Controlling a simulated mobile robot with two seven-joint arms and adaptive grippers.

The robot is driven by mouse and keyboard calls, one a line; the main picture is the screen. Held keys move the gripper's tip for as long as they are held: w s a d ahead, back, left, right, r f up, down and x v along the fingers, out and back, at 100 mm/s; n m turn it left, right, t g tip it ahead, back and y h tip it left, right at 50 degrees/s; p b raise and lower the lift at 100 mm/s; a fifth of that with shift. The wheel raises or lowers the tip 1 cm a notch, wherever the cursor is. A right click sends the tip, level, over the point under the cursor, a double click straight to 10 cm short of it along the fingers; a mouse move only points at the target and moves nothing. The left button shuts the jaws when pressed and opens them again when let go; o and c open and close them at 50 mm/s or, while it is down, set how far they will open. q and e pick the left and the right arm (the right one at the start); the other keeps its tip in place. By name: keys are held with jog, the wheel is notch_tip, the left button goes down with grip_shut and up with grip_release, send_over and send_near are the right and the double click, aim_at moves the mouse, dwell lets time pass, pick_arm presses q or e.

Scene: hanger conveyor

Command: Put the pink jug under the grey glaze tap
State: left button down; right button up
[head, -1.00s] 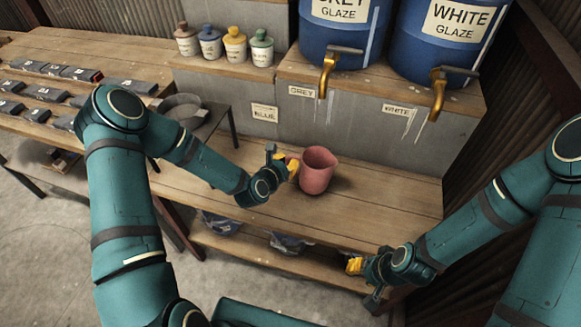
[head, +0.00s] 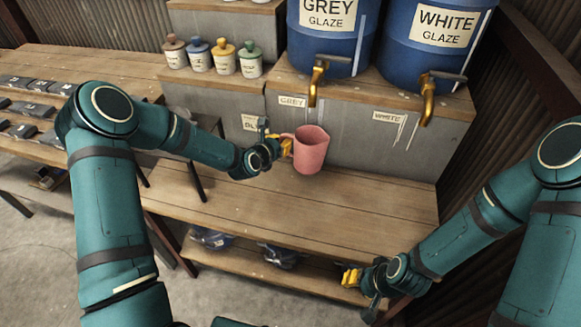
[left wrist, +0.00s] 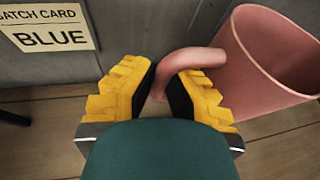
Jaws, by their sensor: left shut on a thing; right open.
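The pink jug (head: 311,150) is upright in the head view, over the bench and a little below the grey glaze tap (head: 315,84). My left gripper (head: 285,146) is shut on the jug's handle, on the jug's left side. In the left wrist view the handle (left wrist: 192,62) passes between the yellow fingers (left wrist: 162,92), with the jug's body (left wrist: 262,65) to the right. I cannot tell whether the jug's base touches the bench. My right gripper (head: 350,277) is open and empty near the bench's front edge at the lower right.
The white glaze tap (head: 428,100) hangs to the right. The blue grey-glaze drum (head: 335,45) and white-glaze drum (head: 425,48) stand on the raised ledge. Several small lidded jars (head: 224,60) stand left. The wooden bench (head: 375,205) is clear right of the jug.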

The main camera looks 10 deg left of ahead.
pick_arm(q)
jog(key=shift+f+b, duration=0.6)
jog(key=shift+f, duration=2.75)
jog(key=shift+f, duration=0.1)
jog(key=c, duration=1.1)
grip_release()
jog(key=shift+c, duration=0.2)
jog(key=p+v, duration=0.2)
jog(key=v, duration=1)
